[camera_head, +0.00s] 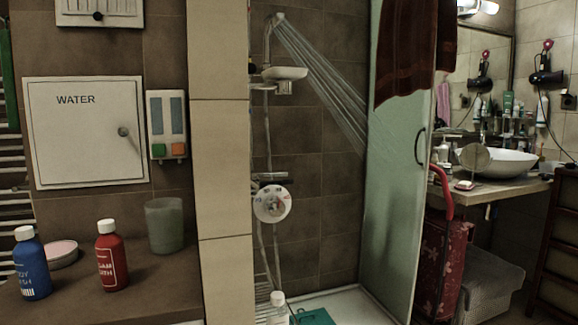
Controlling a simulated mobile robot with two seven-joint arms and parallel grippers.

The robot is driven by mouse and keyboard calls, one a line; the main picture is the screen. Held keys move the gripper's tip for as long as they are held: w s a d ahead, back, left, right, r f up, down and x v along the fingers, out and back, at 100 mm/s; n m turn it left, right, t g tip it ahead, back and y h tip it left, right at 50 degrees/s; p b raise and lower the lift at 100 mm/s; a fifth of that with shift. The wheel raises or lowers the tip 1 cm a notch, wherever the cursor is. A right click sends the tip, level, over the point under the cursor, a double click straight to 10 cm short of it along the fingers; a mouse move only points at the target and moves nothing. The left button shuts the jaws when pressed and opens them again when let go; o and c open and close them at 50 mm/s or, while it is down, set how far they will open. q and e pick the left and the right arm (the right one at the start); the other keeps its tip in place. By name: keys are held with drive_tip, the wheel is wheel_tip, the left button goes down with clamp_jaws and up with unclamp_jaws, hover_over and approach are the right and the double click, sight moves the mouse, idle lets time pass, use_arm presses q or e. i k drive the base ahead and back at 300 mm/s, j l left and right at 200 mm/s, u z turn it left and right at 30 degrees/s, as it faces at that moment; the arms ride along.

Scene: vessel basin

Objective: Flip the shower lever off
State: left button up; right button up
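The shower stands in the middle of the view, in a tiled stall. Its head (280,17) is high on the wall, and streams of water (325,85) run from it down to the right. Below, a round pale dial (272,203) with markings is on the wall, with a short horizontal bar (270,177) just above it. I cannot tell which part there is the lever. A white wall panel (85,130) marked "WATER" is on the left, with a small grey knob or lever (123,132) on its right side. Neither of my grippers is in view.
A glass door (395,190) bounds the stall on the right.

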sight(254, 175)
drive_tip(key=u, duration=0.35)
drive_tip(key=l+u, duration=0.15)
drive_tip(key=u, duration=0.2)
drive_tip(key=i+l+u, duration=0.1)
drive_tip(key=u, duration=0.25)
drive_tip(key=l+u, duration=0.65)
drive_tip(key=l, duration=0.8)
drive_tip(key=k+l+u, duration=0.15)
drive_tip(key=l, duration=0.4)
